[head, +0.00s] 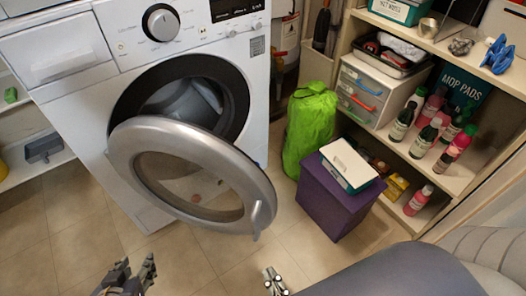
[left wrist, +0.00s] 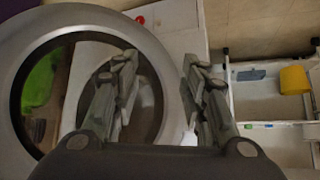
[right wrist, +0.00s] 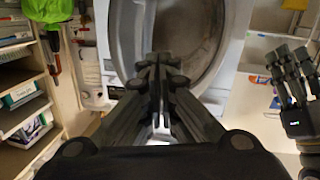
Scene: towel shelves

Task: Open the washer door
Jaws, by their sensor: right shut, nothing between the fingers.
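The white washer (head: 75,110) stands at the upper left of the head view. Its round door (head: 190,140), with a silver ring and clear glass, is swung out from the dark drum opening (head: 235,95). The door handle (head: 257,215) is at the ring's lower right. My left gripper (head: 130,270) is open and empty at the bottom of the head view, apart from the door. In the left wrist view the door ring (left wrist: 25,65) lies beyond its fingers (left wrist: 162,75). My right gripper (head: 273,280) is shut and empty below the handle; its fingers (right wrist: 160,65) are together in the right wrist view.
A purple box (head: 337,195) with a white-lidded container (head: 348,165) on it stands right of the door. A green bag (head: 310,125) is behind it. A shelf unit (head: 470,180) with bottles is at the right. Tiled floor (head: 70,240) is clear at the lower left.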

